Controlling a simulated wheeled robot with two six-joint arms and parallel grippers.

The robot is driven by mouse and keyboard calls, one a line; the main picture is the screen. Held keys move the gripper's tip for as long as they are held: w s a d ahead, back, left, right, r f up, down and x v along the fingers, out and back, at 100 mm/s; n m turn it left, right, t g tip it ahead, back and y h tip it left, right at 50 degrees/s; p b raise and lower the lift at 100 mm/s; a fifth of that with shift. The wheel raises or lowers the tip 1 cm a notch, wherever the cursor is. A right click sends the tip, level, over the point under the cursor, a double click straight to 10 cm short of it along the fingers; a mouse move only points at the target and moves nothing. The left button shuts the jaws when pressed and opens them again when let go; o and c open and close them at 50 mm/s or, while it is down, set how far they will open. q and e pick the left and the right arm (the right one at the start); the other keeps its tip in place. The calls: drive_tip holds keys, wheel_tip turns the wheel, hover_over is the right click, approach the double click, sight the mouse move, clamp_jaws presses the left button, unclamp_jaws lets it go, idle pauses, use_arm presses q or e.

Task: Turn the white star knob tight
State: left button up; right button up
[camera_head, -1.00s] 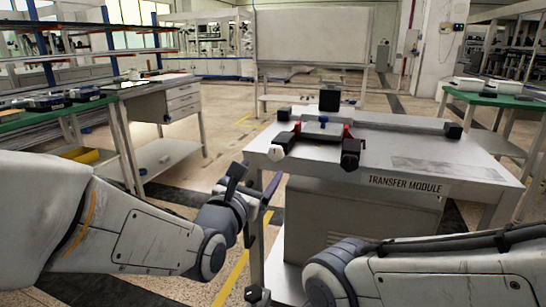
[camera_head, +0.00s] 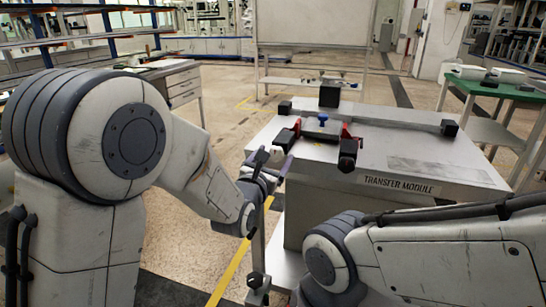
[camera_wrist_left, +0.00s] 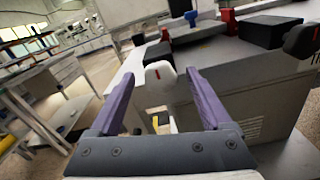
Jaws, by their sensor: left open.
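The white star knob (camera_head: 277,152) sits at the front left corner of the fixture on the transfer module. In the left wrist view the knob (camera_wrist_left: 160,76) shows a red mark and lies between the two purple fingers, seen beyond them. My left gripper (camera_head: 273,163) is open and empty, close in front of the knob in the head view. I cannot tell whether the fingers touch it. My right gripper is out of view; only part of my right arm shows at the lower right.
The transfer module table (camera_head: 440,148) carries black blocks (camera_head: 329,95), red clamps and a blue knob (camera_head: 322,118) around the fixture. Its right top is largely clear. A green-topped bench (camera_head: 500,92) stands at the right, a drawer bench (camera_head: 185,86) at the back left.

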use_arm(q)
drive_tip(key=shift+w, duration=0.15)
clamp_jaws()
